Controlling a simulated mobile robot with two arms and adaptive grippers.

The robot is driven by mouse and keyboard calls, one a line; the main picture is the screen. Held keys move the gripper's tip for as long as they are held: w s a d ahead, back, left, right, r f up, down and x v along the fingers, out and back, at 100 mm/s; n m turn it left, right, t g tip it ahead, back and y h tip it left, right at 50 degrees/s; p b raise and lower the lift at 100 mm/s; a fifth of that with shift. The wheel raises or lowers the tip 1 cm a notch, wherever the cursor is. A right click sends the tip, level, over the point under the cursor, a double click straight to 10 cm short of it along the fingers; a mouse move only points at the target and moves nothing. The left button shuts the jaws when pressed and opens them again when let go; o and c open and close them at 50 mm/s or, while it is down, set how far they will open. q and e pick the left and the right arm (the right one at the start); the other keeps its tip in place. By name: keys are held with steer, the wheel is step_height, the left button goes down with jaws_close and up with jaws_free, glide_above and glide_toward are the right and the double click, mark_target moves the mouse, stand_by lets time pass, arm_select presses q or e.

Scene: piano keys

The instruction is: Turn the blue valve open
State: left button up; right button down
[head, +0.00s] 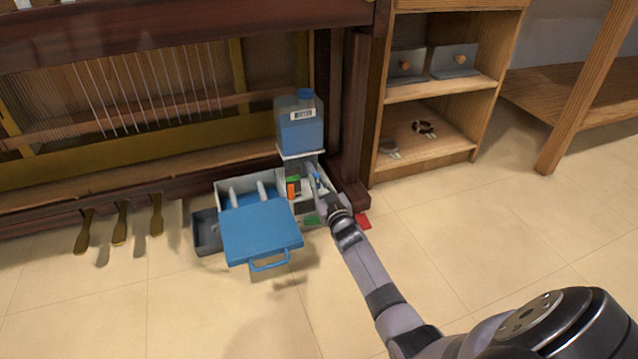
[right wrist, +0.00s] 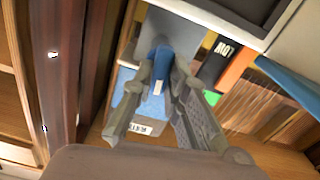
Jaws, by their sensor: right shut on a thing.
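The blue valve (head: 317,176) is a small handle on the white box below the bottle, mostly hidden by my gripper in the head view. It also shows in the right wrist view (right wrist: 159,55), between the fingertips. My right gripper (head: 318,184) reaches it from the front and is shut on it. In the right wrist view the gripper's fingers (right wrist: 170,82) close around the blue handle. How far the valve is turned I cannot tell. My left gripper is not in view.
A bottle with blue liquid (head: 300,128) stands on the white box (head: 309,155). A blue case lid (head: 262,232) lies in front, left of my arm. A dark red wooden post (head: 351,110) and a wooden shelf (head: 440,89) stand to the right. The floor at right is clear.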

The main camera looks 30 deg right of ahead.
steer(key=shift+a+f+n+b, duration=0.1)
steer(key=shift+n+b, duration=0.15)
steer(key=shift+n, duration=2.5)
steer(key=shift+a+f+n+b, duration=0.15)
steer(key=shift+n+b, duration=0.15)
steer(key=shift+n, duration=2.4)
steer(key=shift+d+f+n+b, duration=0.1)
steer(key=shift+n+b, duration=0.15)
steer(key=shift+n, duration=2.5)
steer(key=c, duration=1.6)
jaws_free()
steer(key=shift+r, duration=0.1)
